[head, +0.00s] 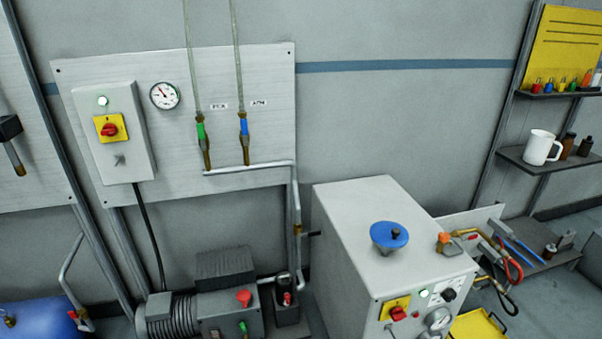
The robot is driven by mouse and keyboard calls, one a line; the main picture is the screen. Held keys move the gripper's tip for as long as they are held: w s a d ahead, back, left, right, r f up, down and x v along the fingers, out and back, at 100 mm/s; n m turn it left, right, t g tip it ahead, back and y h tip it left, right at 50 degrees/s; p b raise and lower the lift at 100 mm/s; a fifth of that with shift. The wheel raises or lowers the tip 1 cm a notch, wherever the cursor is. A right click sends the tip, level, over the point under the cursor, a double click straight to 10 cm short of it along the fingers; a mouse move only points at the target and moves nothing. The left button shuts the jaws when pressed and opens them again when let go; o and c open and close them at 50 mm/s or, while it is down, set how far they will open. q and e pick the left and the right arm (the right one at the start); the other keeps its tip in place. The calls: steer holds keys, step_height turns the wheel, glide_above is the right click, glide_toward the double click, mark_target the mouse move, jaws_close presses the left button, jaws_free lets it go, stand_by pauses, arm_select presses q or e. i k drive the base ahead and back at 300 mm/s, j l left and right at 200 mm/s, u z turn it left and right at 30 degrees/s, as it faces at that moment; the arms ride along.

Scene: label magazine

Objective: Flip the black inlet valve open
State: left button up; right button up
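A small black lever (314,233) sticks out sideways, roughly level, from a brass fitting (297,230) on the vertical grey pipe left of the white cabinet. It looks like the black inlet valve, but it is small and I cannot read a label on it. Two other valves sit on the wall panel, one with a green handle (201,131) and one with a blue handle (243,126); both handles stand upright in line with their pipes. Neither of my grippers shows in the head view.
The white cabinet (365,220) with a blue round knob (389,235) stands close right of the lever. A pump (215,300) with a red knob sits below. A switch box (115,135) and a gauge (164,96) are on the panel. Shelves (550,160) stand far right.

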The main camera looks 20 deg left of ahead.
mark_target(315, 232)
steer(key=i+j, duration=0.35)
steer(key=j, duration=0.2)
steer(key=i+j, duration=0.4)
steer(key=j, duration=0.15)
steer(key=k+u, duration=0.05)
